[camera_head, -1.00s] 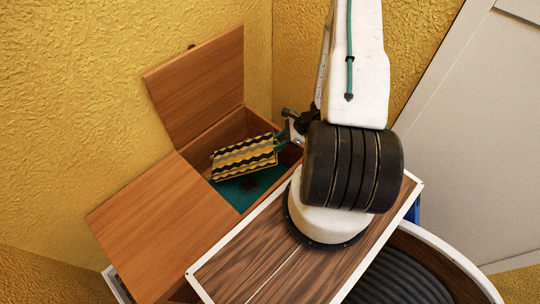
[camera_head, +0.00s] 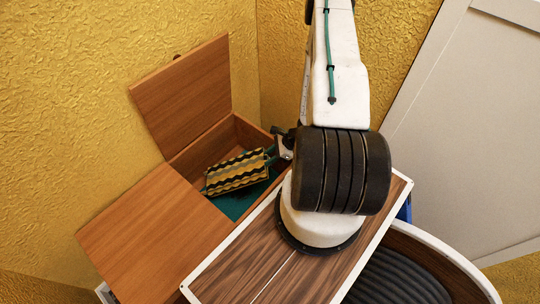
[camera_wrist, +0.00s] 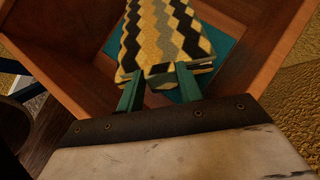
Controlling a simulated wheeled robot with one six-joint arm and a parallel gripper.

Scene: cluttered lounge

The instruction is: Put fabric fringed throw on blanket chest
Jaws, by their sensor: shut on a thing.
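The fringed throw (camera_head: 237,172) is a folded bundle with yellow, black and grey wavy bands. My gripper (camera_head: 271,157) is shut on its right end, and the throw tilts inside the open mouth of the wooden blanket chest (camera_head: 250,133). In the wrist view the throw (camera_wrist: 165,38) sits between the two green fingers of my gripper (camera_wrist: 160,84). The chest wall (camera_wrist: 262,45) surrounds it there. The teal chest floor shows below the throw. I cannot tell whether the throw touches that floor.
One lid panel (camera_head: 185,95) stands raised at the back, and another wooden panel (camera_head: 150,235) lies flat at the front left. Yellow textured walls (camera_head: 60,90) close in behind. A pale door (camera_head: 470,130) is on the right.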

